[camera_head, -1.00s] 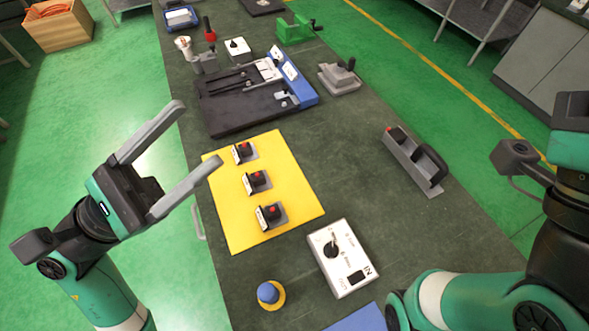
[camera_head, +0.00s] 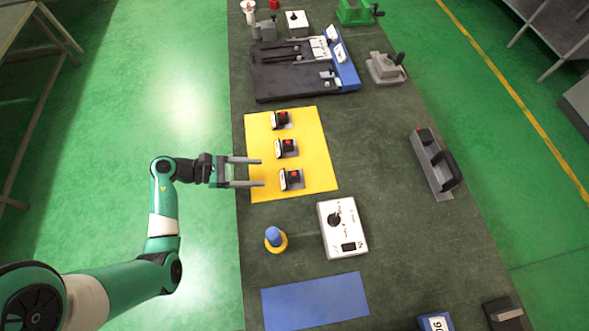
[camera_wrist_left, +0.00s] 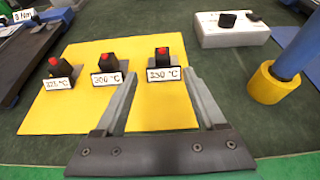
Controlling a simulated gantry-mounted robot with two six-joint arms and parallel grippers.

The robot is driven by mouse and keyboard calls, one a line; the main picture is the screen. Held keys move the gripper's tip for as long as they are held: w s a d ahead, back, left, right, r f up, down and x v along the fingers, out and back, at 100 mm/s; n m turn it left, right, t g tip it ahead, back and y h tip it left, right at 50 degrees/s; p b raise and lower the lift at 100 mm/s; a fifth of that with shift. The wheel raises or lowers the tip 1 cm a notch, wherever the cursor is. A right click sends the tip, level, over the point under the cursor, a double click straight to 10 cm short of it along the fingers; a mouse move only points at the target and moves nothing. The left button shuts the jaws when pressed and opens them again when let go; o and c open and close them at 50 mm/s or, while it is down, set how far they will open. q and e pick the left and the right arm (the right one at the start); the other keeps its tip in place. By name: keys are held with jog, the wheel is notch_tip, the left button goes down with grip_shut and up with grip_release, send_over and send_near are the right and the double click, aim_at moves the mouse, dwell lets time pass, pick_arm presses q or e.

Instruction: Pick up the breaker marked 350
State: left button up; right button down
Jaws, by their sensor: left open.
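Three small black breakers with red tops and white labels stand in a row on a yellow mat (camera_head: 318,140). In the left wrist view the breaker on the right (camera_wrist_left: 162,59) has a label that appears to read 350 °C; it is the nearest one (camera_head: 291,179) in the head view. The middle breaker (camera_wrist_left: 106,66) seems to read 300 °C, and the left one (camera_wrist_left: 59,68) seems to read 325 °C. My left gripper (camera_head: 262,172) is open and empty over the mat's left edge. Its fingers point at the 350 breaker, which stands beyond the tips. My right gripper is out of view.
A white control box (camera_head: 343,229) and a blue knob on a yellow base (camera_head: 275,239) stand nearer than the mat. A dark fixture with blue side (camera_head: 295,78) lies beyond it. A grey handled block (camera_head: 433,165) is at right. The table between is clear.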

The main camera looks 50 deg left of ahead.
aim_at(291, 175)
pick_arm(q)
jog(key=b+x, duration=0.1)
jog(key=x, duration=0.5)
jog(key=shift+w+d+f, duration=0.1)
jog(key=shift+w+d, duration=0.05)
jog(key=shift+w, duration=0.05)
jog(key=x, duration=0.2)
jog(key=b+x, duration=0.1)
jog(key=x, duration=0.1)
jog(key=shift+d+f, duration=0.35)
jog(key=shift+d, duration=0.05)
jog(key=shift+w+d, duration=0.1)
jog(key=shift+w, duration=0.2)
grip_shut()
